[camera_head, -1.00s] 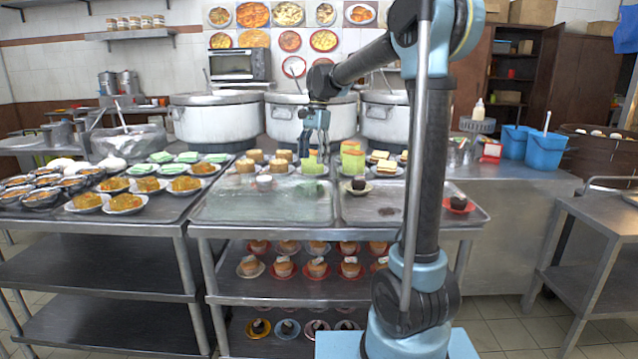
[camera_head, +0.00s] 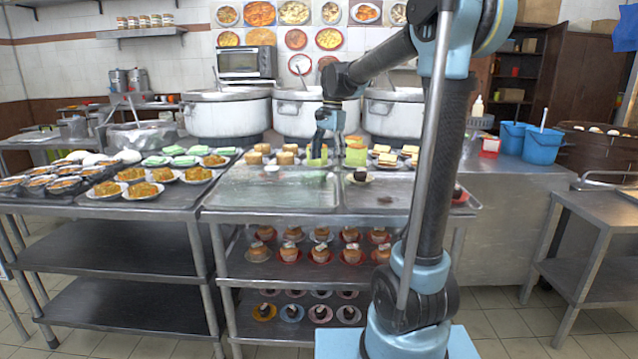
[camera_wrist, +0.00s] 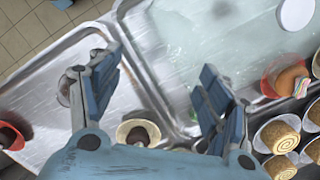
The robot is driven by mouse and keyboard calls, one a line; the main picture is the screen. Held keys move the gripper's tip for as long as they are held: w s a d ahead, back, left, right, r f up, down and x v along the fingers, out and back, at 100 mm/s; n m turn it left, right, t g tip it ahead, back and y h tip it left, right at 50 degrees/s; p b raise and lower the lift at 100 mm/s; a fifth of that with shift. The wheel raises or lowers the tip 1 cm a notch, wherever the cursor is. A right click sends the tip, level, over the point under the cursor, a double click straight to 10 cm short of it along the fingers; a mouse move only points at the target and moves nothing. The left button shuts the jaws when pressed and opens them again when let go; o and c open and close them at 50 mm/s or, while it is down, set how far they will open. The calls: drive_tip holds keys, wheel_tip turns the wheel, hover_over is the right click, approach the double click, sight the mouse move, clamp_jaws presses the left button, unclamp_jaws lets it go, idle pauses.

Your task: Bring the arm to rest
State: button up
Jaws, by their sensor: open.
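My gripper (camera_head: 322,158) hangs fingers down from my arm above the far part of the middle cart's top, in front of the large pots. In the wrist view, my gripper (camera_wrist: 160,95) has its two blue fingers spread wide apart with nothing held between them. Below it are the metal tray edges and a small dark cake (camera_wrist: 139,132) on a pale plate. The same kind of dark cake (camera_head: 360,174) shows in the head view just right of the gripper. The exact height above the trays is hard to tell.
Large lidded pots (camera_head: 228,115) stand behind the trays. Rolled cakes (camera_wrist: 278,135) and an orange plate with a cake (camera_wrist: 288,78) lie right of the fingers in the wrist view. The left tray (camera_head: 270,196) is mostly bare. Blue buckets (camera_head: 543,146) stand at right.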

drive_tip(key=s+d+f+n+t, duration=0.1)
drive_tip(key=s+d+f+n, duration=0.2)
drive_tip(key=s, duration=0.7)
drive_tip(key=s+d+f+n+t, duration=0.1)
drive_tip(key=s+d+f+n, duration=0.1)
drive_tip(key=s+d+f, duration=0.6)
drive_tip(key=s+d+f+n+t+h, duration=0.1)
drive_tip(key=s+d+f+n, duration=0.2)
drive_tip(key=s+f, duration=0.6)
drive_tip(key=s+d, duration=0.2)
drive_tip(key=shift+s+d+f+n, duration=0.2)
drive_tip(key=shift+s+d+n, duration=0.1)
drive_tip(key=shift+s, duration=0.1)
